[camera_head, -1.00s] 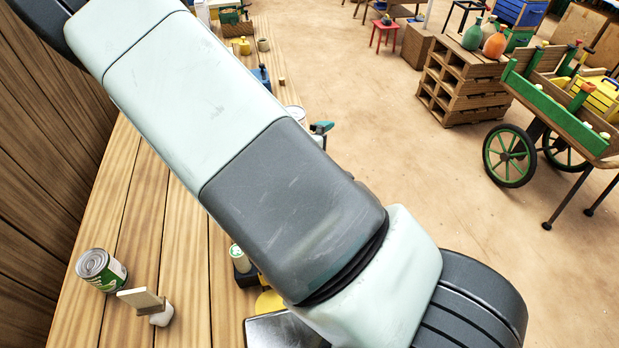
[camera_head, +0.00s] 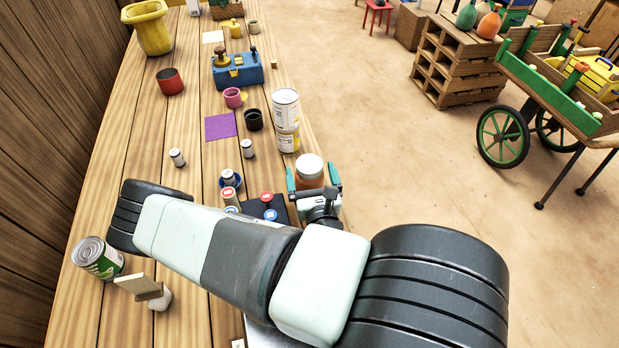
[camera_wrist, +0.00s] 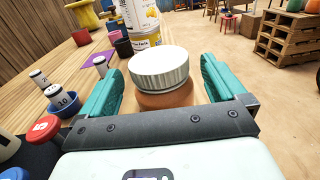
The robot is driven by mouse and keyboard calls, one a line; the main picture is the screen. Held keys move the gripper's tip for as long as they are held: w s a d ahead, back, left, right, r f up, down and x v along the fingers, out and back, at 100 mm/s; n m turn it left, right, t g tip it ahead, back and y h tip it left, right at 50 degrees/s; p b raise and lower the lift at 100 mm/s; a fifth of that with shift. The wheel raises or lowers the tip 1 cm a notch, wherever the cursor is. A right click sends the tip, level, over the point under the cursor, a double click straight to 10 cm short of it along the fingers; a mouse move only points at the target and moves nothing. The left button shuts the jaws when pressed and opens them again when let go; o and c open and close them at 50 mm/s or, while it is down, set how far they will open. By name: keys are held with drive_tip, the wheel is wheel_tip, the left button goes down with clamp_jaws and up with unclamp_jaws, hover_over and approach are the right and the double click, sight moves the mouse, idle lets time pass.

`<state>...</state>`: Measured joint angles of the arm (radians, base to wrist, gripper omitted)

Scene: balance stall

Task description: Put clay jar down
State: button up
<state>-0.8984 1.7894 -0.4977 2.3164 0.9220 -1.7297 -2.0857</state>
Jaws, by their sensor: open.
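The clay jar (camera_head: 309,181), orange-brown with a pale ribbed lid, stands upright near the table's right edge. In the wrist view the jar (camera_wrist: 165,99) sits between the teal fingers, its lid (camera_wrist: 158,68) towards me. My gripper (camera_head: 313,174) is open, with one finger on each side of the jar. In the wrist view my gripper (camera_wrist: 163,80) shows a gap between each finger and the jar. The jar's base is hidden behind the gripper.
Two stacked cans (camera_head: 286,115) stand just behind the jar. A black tray (camera_head: 262,211) with red-topped and blue-topped weights and a blue bowl (camera_head: 231,182) are to its left. The wooden table (camera_head: 140,135) has bare room at left.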

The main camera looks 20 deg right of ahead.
drive_tip(key=shift+w+d, duration=0.1)
drive_tip(key=shift+w, duration=1.2)
drive_tip(key=c, duration=1.2)
drive_tip(key=shift+r, duration=0.1)
drive_tip(key=shift+c, duration=0.6)
